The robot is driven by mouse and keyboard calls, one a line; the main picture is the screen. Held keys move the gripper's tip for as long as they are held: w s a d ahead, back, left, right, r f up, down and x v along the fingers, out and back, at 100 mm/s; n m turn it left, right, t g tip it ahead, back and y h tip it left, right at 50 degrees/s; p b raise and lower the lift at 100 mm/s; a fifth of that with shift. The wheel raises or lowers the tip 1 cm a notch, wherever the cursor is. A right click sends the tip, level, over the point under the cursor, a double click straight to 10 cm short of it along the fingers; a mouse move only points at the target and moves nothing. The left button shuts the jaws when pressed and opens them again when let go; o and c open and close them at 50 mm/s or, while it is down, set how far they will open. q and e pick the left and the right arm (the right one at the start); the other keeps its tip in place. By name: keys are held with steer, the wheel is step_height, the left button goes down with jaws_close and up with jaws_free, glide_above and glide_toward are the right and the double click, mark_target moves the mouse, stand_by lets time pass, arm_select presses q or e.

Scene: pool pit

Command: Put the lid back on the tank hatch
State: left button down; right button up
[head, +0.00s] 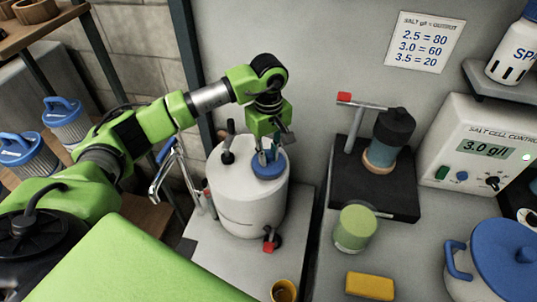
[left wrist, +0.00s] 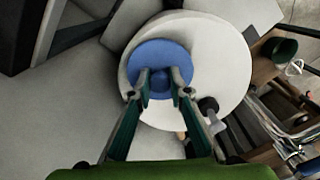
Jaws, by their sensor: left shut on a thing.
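The white tank (head: 238,205) stands on a pale surface near the middle of the head view. The round blue lid (head: 267,172) is at the right part of the tank's top. My left gripper (head: 269,155) points down and is shut on the lid's raised grip. In the left wrist view the lid (left wrist: 160,48) lies between me and the white tank top (left wrist: 225,55), with my fingertips (left wrist: 163,82) around its knob. The hatch opening is hidden under the lid. I cannot tell whether the lid is seated or slightly above. My right gripper is out of view.
A dark handle (head: 228,145) rises from the tank top, left of the lid. A red-handled valve (head: 270,242) sticks out low at the front. A black stand (head: 372,185), a green-topped jar (head: 355,227) and a yellow block (head: 370,286) are to the right.

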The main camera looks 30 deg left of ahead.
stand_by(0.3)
arm_select(q)
steer(key=c, duration=1.3)
jaws_free()
steer(key=shift+r+p, duration=1.7)
steer(key=shift+r, duration=1.8)
jaws_close()
steer(key=shift+f, duration=0.2)
